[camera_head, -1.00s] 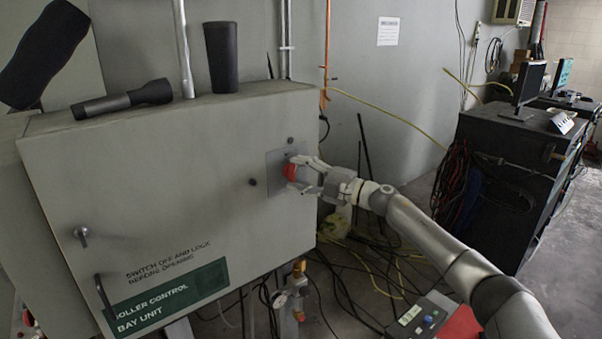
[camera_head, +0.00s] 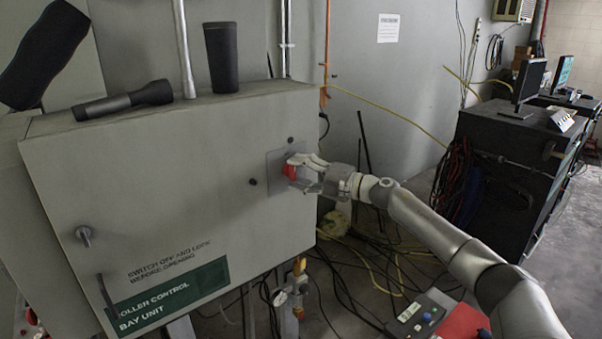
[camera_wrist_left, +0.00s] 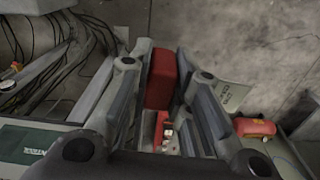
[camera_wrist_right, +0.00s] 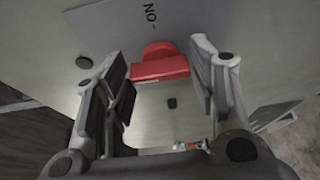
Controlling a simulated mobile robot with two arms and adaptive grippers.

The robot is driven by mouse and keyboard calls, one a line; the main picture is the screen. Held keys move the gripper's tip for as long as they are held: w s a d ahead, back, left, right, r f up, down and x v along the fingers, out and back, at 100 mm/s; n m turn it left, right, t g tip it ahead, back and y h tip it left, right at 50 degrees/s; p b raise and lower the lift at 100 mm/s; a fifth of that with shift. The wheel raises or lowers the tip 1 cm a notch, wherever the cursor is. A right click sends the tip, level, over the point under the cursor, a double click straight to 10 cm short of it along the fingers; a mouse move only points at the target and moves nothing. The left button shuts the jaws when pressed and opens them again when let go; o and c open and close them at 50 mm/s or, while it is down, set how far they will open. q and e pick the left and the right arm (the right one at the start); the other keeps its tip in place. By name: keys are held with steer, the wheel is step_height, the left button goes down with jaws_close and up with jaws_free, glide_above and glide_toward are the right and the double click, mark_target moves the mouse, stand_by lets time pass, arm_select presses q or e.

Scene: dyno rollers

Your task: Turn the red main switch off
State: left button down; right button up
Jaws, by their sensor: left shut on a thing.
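The red main switch (camera_head: 290,171) sits on a grey plate on the front of the grey cabinet (camera_head: 150,190). My right gripper (camera_head: 300,170) is at the switch, fingers apart on either side; small gaps show in the wrist view (camera_wrist_right: 160,85). Finger contact is unclear. My left gripper (camera_wrist_left: 165,125) is shut on a small red and metal thing (camera_wrist_left: 161,130), partly hidden by the fingers. The left gripper is not in the head view.
A black equipment cabinet (camera_head: 505,170) stands at right. A larger red block (camera_wrist_left: 160,78) shows beyond the left fingers.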

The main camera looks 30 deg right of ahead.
steer(key=o, duration=0.3)
steer(key=shift+v, duration=5.95)
